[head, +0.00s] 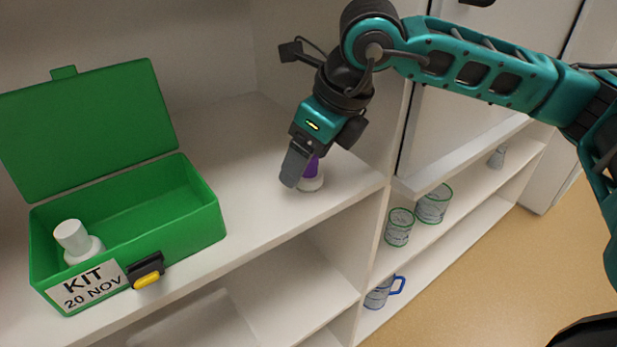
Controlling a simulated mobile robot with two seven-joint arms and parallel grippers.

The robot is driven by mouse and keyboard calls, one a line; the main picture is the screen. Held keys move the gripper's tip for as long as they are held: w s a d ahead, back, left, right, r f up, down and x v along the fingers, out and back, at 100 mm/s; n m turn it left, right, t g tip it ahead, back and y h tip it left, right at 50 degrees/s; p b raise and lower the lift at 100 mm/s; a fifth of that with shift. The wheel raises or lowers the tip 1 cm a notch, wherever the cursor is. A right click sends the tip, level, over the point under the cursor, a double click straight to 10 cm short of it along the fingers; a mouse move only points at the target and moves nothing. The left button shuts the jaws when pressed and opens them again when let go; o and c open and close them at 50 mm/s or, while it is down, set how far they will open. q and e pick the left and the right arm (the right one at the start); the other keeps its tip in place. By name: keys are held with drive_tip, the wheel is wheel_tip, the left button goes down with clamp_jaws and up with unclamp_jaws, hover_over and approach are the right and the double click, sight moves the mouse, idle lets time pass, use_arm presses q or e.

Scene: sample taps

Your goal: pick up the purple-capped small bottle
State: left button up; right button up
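The purple-capped small bottle (313,182) stands upright on the white shelf, near its front right edge. Its white lower part and some of the purple cap show; the rest is hidden behind my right gripper. My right gripper (303,170) points down at the cap, with one grey finger in front of it on the left. The other finger is hidden, so I cannot tell whether the fingers are closed on the cap. My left gripper is not in view.
An open green kit box (205,221) stands at left on the shelf (255,231), holding a white-capped bottle (72,238). The shelf between box and bottle is clear.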

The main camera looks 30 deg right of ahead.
drive_tip(key=shift+x, duration=0.9)
drive_tip(key=shift+c, duration=0.8)
drive_tip(key=c, duration=1)
drive_tip(key=shift+o, duration=0.2)
drive_tip(key=shift+r, duration=0.1)
